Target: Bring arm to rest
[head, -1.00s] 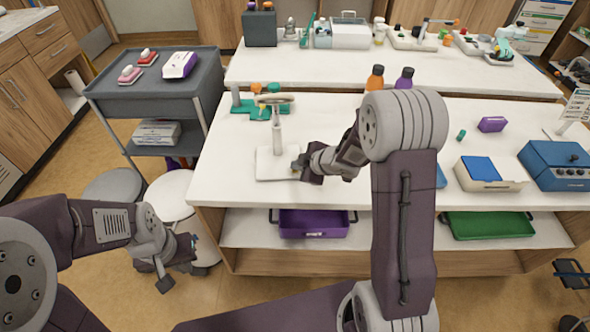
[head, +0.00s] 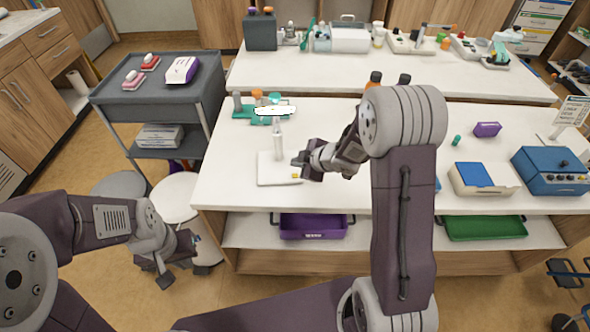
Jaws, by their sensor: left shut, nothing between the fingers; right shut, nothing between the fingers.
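My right gripper (head: 302,161) is shut and empty. It hangs just above the right edge of a white lamp base (head: 275,168) on the near table. A small yellow button (head: 297,176) shows on that base, below the gripper and apart from it. The lamp's upright post (head: 278,142) carries a flat head (head: 274,111) that looks bright white. My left gripper (head: 170,266) is shut and empty, low at the left, beside the near table and in front of a white round stool (head: 178,190).
A grey cart (head: 130,95) stands left.

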